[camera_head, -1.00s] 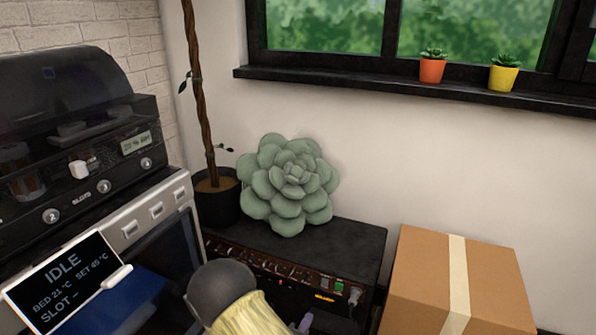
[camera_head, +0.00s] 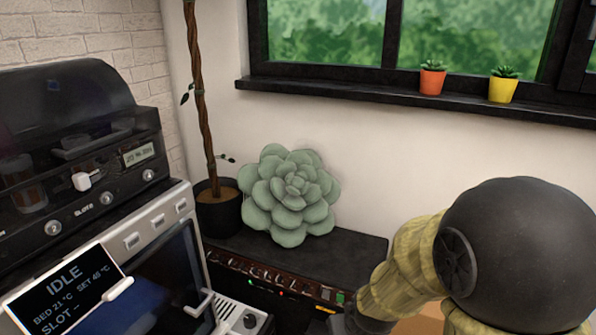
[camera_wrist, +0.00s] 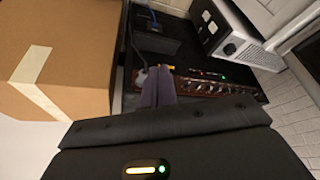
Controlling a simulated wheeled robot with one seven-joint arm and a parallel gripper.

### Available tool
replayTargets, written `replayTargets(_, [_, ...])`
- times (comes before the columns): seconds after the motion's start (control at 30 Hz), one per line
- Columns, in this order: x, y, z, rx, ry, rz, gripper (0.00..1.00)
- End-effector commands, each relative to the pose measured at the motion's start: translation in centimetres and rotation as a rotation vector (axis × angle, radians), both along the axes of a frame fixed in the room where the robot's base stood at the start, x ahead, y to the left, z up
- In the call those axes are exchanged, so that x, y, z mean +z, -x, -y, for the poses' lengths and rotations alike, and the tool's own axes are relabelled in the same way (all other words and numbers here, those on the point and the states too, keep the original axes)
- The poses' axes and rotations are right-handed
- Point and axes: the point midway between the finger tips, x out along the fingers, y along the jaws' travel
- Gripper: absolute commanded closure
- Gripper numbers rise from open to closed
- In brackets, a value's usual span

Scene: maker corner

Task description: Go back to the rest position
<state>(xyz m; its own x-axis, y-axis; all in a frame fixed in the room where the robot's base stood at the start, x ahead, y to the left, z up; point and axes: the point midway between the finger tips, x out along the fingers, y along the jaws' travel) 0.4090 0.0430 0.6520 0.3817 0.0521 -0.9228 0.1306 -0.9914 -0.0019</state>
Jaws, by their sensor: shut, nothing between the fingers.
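My gripper (camera_wrist: 158,88) shows in the wrist view as purple-grey fingers pressed together, with nothing between them. In that view its tips overlap the front of the black amplifier (camera_wrist: 216,88), with the cardboard box (camera_wrist: 78,45) to the left. I cannot tell how far the tips are from the amplifier. In the head view my arm, with a yellowish sleeve and a large black joint, fills the lower right. My gripper itself does not show in the head view.
The black printer (camera_head: 75,150) with its "IDLE" screen (camera_head: 68,290) stands at left. A big green succulent (camera_head: 291,195) rests on the amplifier (camera_head: 345,250), by a potted plant (camera_head: 218,215). Orange (camera_head: 431,80) and yellow (camera_head: 502,89) pots stand on the sill (camera_head: 370,100).

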Motion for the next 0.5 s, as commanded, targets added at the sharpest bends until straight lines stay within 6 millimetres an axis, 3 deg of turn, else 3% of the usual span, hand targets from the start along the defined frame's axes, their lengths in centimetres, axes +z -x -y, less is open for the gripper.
replayTargets(0.33, [3.2,6.6,4.6,-0.141,0.016,-0.167,1.00])
replayTargets(0.5, [6.1,6.3,4.3,-0.133,0.013,-0.166,1.00])
